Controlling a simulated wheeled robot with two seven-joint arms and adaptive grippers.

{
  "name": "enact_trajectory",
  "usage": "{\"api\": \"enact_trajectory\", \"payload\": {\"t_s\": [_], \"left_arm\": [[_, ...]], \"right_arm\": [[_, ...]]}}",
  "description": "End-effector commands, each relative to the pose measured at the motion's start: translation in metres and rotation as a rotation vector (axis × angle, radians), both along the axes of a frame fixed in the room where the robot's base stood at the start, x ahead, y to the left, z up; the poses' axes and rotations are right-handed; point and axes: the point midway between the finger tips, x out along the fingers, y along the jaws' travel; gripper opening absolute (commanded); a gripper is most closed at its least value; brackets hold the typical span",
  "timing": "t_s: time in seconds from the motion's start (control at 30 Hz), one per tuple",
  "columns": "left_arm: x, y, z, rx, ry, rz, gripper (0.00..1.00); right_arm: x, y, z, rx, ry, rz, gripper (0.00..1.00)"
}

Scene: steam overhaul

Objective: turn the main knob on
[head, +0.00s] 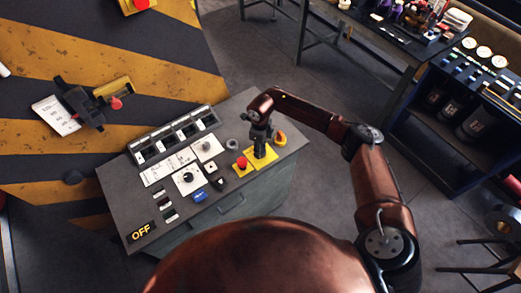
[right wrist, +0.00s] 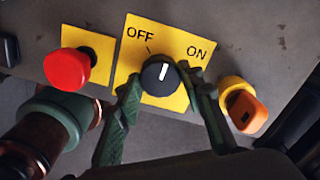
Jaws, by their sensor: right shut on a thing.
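The main knob (right wrist: 160,75) is round and dark with a white pointer line. It sits on a yellow plate (right wrist: 180,101) marked OFF at the left and ON at the right. In the right wrist view the line points between the two words. My right gripper (head: 259,150) reaches down onto the plate from above, hiding the knob in the head view. Its two green fingers are shut on the knob, one on each side.
A red push button (right wrist: 67,69) is left of the knob, and an orange switch (right wrist: 243,110) is close on the right. The console (head: 120,185) bears more dials, switches and a lit OFF sign (head: 140,232). A loaded workbench (head: 385,32) stands at the back right.

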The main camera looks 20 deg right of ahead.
Motion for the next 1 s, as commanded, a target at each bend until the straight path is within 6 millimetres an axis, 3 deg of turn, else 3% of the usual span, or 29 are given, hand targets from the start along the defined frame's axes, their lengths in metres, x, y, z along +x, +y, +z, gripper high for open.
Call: {"api": "enact_trajectory", "payload": {"t_s": [0.6, 1.0], "left_arm": [[-0.0007, 0.0001, -0.008, 0.0, 0.001, 0.0, 0.4], [-0.0007, 0.0001, -0.0079, 0.0, 0.001, 0.0, 0.4]], "right_arm": [[0.0008, -0.0002, 0.0007, 0.0, -0.002, -0.552, 0.11], [0.0015, -0.0002, 0.0013, 0.001, -0.004, -0.746, 0.11]]}}
